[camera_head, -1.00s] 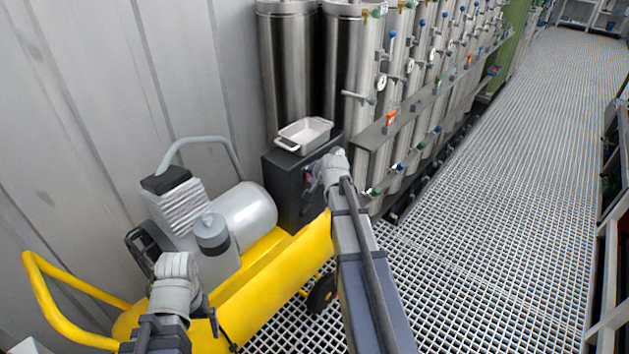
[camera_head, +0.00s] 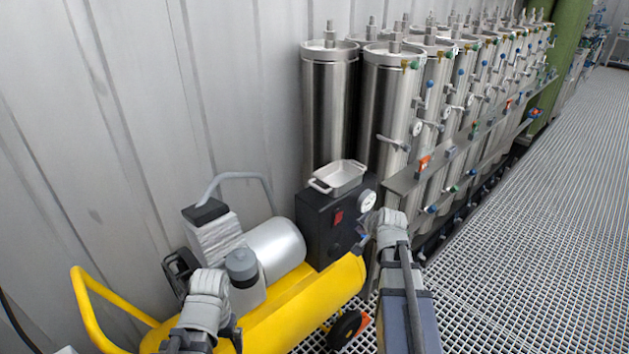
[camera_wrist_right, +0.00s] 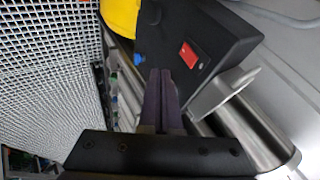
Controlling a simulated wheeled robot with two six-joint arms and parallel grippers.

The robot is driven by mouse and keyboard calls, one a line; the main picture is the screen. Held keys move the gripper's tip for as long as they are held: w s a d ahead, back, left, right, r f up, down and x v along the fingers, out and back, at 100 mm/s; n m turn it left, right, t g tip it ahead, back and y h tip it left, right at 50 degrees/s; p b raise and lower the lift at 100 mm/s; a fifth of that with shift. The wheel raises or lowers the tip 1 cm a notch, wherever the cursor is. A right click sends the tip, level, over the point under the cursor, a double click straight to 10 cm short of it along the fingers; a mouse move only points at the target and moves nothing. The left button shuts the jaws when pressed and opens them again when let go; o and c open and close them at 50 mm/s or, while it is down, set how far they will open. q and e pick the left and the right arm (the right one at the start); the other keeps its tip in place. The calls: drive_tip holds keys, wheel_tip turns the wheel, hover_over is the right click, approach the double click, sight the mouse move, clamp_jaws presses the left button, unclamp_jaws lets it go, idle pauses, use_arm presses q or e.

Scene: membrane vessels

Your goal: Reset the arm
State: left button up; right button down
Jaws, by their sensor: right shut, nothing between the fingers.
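My right arm (camera_head: 408,300) reaches in from the bottom, and its gripper (camera_head: 362,243) is small and partly hidden by the wrist, in front of the black control box (camera_head: 322,225). In the right wrist view the right gripper (camera_wrist_right: 163,88) is shut and empty. Its dark fingers lie together, overlapping the black box with the red switch. My left arm (camera_head: 203,312) is low in front of the yellow compressor. Only a dark piece of its gripper (camera_head: 236,333) shows beside the wrist, and the fingers cannot be made out.
A yellow compressor (camera_head: 310,303) with a tube handle stands by the grey wall (camera_head: 110,130). A light metal tray (camera_head: 338,179) rests on the black box. Rows of steel vessels (camera_head: 385,115) with valves and gauges stand behind. The grated floor (camera_head: 540,260) at the right is clear.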

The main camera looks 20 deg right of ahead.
drive_tip(key=s+a+f+n+g+y+p, duration=0.1)
drive_tip(key=s+a+n+g+p, duration=0.15)
drive_tip(key=s+a+n, duration=0.7)
drive_tip(key=s+a+n+g+p, duration=0.2)
drive_tip(key=a+g, duration=0.2)
drive_tip(key=a, duration=1.3)
drive_tip(key=s+a+n+g+h+p, duration=0.1)
drive_tip(key=s+a+n+g, duration=0.1)
drive_tip(key=s+a+n, duration=0.3)
drive_tip(key=s+a, duration=0.1)
drive_tip(key=s, duration=0.2)
drive_tip(key=shift+r, duration=0.4)
